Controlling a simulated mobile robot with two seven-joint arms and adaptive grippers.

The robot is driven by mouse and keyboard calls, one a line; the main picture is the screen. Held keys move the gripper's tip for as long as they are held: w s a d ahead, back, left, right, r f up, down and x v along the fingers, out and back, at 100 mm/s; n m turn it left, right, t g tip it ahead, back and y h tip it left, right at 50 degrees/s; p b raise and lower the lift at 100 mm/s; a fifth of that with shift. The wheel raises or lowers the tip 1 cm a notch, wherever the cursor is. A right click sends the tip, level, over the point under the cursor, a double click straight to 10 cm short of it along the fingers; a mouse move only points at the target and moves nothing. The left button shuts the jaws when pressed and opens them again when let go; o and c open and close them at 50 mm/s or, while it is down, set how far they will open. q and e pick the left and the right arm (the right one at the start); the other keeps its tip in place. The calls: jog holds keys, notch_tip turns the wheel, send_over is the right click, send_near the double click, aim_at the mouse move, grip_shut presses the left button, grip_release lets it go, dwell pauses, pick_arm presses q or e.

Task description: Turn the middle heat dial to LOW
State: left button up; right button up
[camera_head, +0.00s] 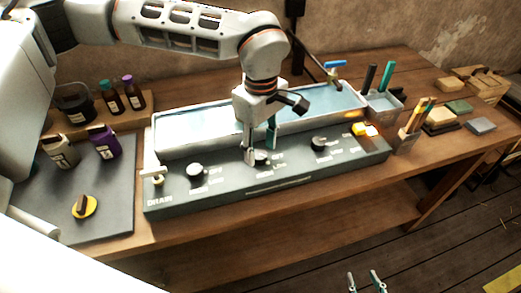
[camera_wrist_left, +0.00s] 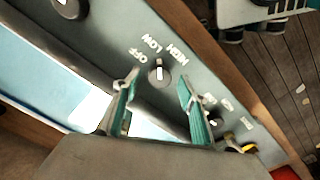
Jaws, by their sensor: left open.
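The middle heat dial (camera_wrist_left: 159,70) is a dark round knob with a white mark, on the grey panel. OFF, LOW and HIGH are printed around it in the left wrist view. Its mark stands upright in that picture, roughly toward LOW; I cannot tell the exact setting. In the head view the dial (camera_head: 262,159) is partly hidden by my gripper. My left gripper (camera_head: 261,150) points down over it, open; its green fingers (camera_wrist_left: 157,86) lie on either side of the dial in the left wrist view. I cannot tell whether they touch it. My right gripper (camera_head: 366,281) is open and empty at the bottom edge.
A left dial (camera_head: 195,170) and a right dial (camera_head: 319,143) flank the middle one. A long water basin (camera_head: 190,133) lies behind the panel (camera_head: 290,178).

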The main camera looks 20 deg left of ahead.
aim_at(260, 155)
pick_arm(q)
notch_tip(260, 155, up, 10)
dwell(0.4)
jog(key=shift+r, duration=0.1)
